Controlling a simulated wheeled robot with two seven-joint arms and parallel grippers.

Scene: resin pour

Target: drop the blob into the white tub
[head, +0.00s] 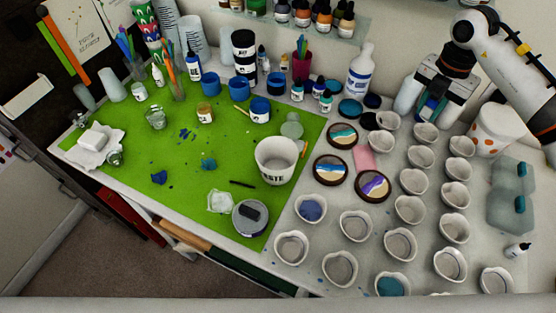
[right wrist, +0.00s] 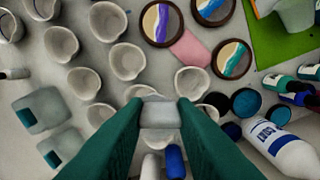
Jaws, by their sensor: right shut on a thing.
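My right gripper (head: 432,112) is above the back right of the table, over the rows of cups. In the right wrist view its green fingers (right wrist: 160,115) are shut on a pale grey-white blob (right wrist: 160,112). The blob is hard to make out in the head view. The white tub (head: 276,160), with dark lettering on its front, stands on the green mat, well left of the gripper in the head view. A pale container at the top right of the wrist view (right wrist: 296,14) looks like this tub. My left gripper is not in view.
Several white cups (head: 410,209) fill the right side. Round painted coasters (head: 372,186) and a pink pad (head: 364,160) lie between them and the green mat (head: 130,180). A tall white bottle (head: 360,70) stands at the back. An orange-spotted white container (head: 495,130) is at right.

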